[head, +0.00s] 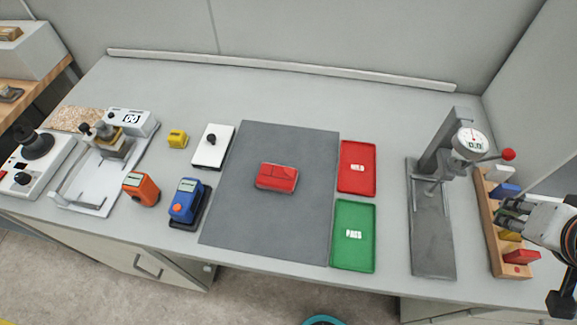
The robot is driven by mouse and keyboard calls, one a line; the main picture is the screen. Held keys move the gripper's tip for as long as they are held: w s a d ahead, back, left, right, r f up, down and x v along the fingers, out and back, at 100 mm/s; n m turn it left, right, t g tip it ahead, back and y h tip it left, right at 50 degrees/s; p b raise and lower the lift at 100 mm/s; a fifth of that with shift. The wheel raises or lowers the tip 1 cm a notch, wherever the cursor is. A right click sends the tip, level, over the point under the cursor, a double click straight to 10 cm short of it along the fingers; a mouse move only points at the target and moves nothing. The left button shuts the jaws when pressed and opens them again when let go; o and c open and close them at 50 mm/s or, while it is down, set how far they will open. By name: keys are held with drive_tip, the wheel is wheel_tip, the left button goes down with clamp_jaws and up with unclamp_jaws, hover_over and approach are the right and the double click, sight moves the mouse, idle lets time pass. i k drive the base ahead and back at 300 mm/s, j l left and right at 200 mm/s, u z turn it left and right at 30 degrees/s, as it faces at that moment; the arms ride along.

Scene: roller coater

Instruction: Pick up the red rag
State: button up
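The red rag (277,177) looks like a small folded red pad. It lies flat on the dark grey mat (268,231) near the middle of the bench. My gripper (505,217) is at the far right of the head view, over the wooden rack and well apart from the rag. Its fingers are small and blend with the rack's contents, so I cannot tell whether they are open or shut. Nothing covers the rag.
A red tray (357,185) and a green tray (352,262) lie right of the mat. A gauge stand (434,245) stands between them and the wooden rack (491,233). Blue (186,199) and orange (141,189) devices stand left of the mat. The mat around the rag is clear.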

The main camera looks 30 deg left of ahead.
sight(270, 176)
drive_tip(key=k+j+z, duration=0.2)
drive_tip(key=j, duration=0.25)
drive_tip(key=k+j+z, duration=0.15)
drive_tip(key=j, duration=0.3)
drive_tip(key=k+j+z, duration=0.2)
drive_tip(key=j, duration=0.2)
drive_tip(key=k+j+z, duration=0.2)
drive_tip(key=k+j, duration=0.1)
drive_tip(key=j, duration=0.1)
